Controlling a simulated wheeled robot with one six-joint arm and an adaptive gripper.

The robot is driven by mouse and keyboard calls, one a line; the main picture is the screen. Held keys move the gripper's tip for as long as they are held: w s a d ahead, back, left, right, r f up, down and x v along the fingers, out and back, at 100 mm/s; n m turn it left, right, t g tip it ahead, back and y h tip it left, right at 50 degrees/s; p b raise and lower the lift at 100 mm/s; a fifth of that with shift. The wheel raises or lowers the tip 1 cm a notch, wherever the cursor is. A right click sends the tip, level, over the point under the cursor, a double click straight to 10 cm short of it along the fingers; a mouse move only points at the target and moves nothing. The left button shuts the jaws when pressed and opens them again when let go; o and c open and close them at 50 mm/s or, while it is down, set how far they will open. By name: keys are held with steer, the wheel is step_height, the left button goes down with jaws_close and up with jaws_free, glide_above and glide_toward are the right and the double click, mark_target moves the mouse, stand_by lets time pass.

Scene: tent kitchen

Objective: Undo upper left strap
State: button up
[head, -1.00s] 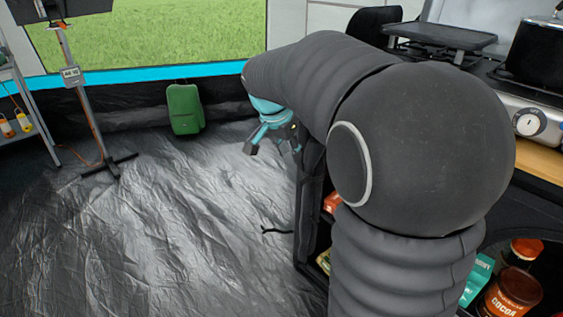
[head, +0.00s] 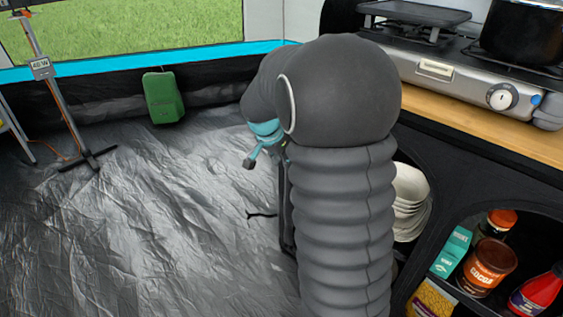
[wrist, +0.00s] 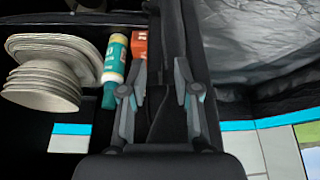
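My gripper (head: 260,155) is mostly hidden behind my arm in the head view, beside the upper end of the dark open panel (head: 286,215) of the black fabric cabinet. In the wrist view my gripper (wrist: 161,68) has its two fingers spread apart. A black fabric edge (wrist: 170,35) runs between and beyond them; contact with the fingers cannot be told. A thin dark strap (head: 262,214) sticks out left from the panel, below the gripper. The upper left strap cannot be made out; black fabric blends together there.
Stacked plates (wrist: 45,75), a white and teal bottle (wrist: 114,65) and an orange box (wrist: 140,45) sit left of the fingers. A stove (head: 470,75) stands on the wooden counter (head: 480,122).

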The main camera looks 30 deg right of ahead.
steer(key=shift+d+f, duration=0.15)
steer(key=shift+f, duration=0.25)
jaws_close()
